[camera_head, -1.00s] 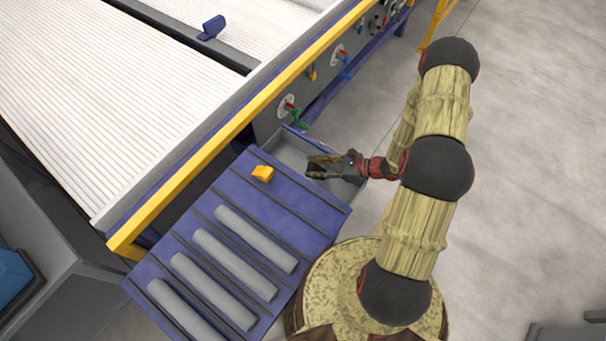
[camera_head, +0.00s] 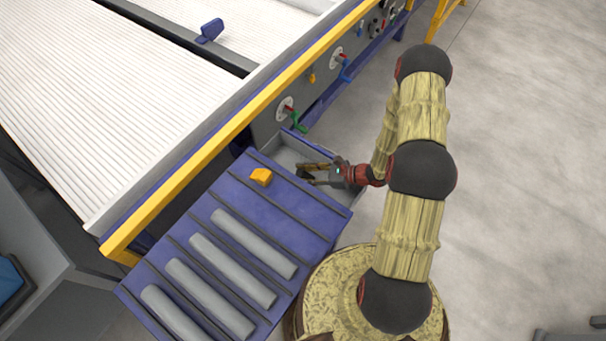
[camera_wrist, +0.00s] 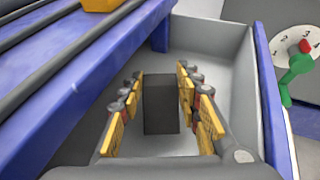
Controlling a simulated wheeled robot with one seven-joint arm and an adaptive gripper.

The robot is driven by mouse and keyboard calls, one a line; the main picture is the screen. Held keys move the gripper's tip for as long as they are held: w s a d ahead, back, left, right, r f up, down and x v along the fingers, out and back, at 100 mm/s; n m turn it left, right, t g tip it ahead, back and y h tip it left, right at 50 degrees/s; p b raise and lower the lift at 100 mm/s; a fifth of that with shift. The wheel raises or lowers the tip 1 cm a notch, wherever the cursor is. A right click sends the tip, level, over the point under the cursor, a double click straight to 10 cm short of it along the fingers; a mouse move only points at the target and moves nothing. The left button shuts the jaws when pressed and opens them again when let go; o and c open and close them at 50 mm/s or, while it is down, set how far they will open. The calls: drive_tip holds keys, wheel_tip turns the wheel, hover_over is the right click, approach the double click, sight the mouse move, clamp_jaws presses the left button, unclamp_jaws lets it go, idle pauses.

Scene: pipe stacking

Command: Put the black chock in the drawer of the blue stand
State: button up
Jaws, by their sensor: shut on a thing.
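The black chock (camera_wrist: 160,103) is a dark upright block between the two fingers of my gripper (camera_wrist: 161,108) in the wrist view. My gripper is shut on it. The grey-walled open drawer (camera_wrist: 215,45) of the blue stand (camera_head: 262,210) surrounds the chock, which is inside the drawer's outline. I cannot tell whether the chock touches the drawer floor. In the head view my gripper (camera_head: 312,173) reaches into the drawer (camera_head: 290,150) from the right, and the fingers mostly hide the chock.
Several grey pipes (camera_head: 255,243) and an orange block (camera_head: 261,177) lie on the slotted top of the stand. The stand's blue edge (camera_wrist: 75,120) is close left of my gripper. A dial with a green handle (camera_wrist: 295,65) is just beyond the drawer's right wall.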

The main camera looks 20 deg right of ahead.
drive_tip(key=shift+f+b, duration=0.3)
drive_tip(key=shift+f, duration=0.15)
drive_tip(key=shift+f, duration=0.2)
drive_tip(key=o, duration=1.2)
drive_tip(key=shift+r, duration=0.15)
